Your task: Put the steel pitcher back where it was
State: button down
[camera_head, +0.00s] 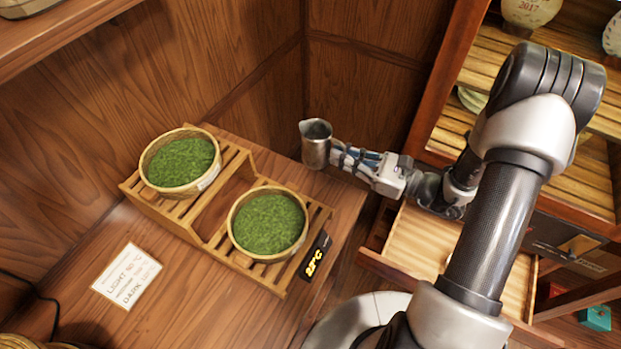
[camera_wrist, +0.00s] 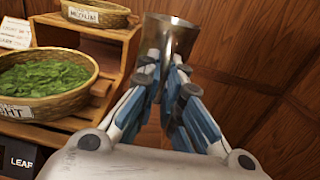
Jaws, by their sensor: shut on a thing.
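The steel pitcher (camera_head: 316,146) is a small grey metal jug, upright or nearly so, at the end of my arm in the head view. My gripper (camera_head: 333,156) is shut on it from the right. In the wrist view the pitcher (camera_wrist: 172,38) stands between the blue and white fingers of my gripper (camera_wrist: 168,80), and its lower part is hidden by them. It is to the right of the two-step slatted wooden stand (camera_head: 208,238), near the wooden counter's (camera_head: 338,182) back right corner. I cannot tell whether its base touches anything.
Two baskets of green leaves (camera_head: 180,163) (camera_head: 268,223) sit on the stand. A small black display (camera_head: 314,262) is at the stand's front. A temperature card (camera_head: 127,276) lies to the left. An open drawer (camera_head: 415,250) and slatted shelves (camera_head: 500,70) are on the right.

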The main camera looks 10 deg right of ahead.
notch_tip(320, 180, up, 9)
jog(key=s+p, duration=0.1)
jog(key=p, duration=0.5)
notch_tip(320, 180, down, 20)
jog(key=b, duration=0.5)
jog(key=shift+s+r, duration=0.15)
jog(key=shift+r, duration=0.1)
jog(key=shift+f+b, duration=0.2)
jog(key=shift+b, duration=0.2)
jog(key=c, duration=1.8)
grip_release()
jog(key=shift+o, duration=0.2)
jog(key=shift+r, duration=0.15)
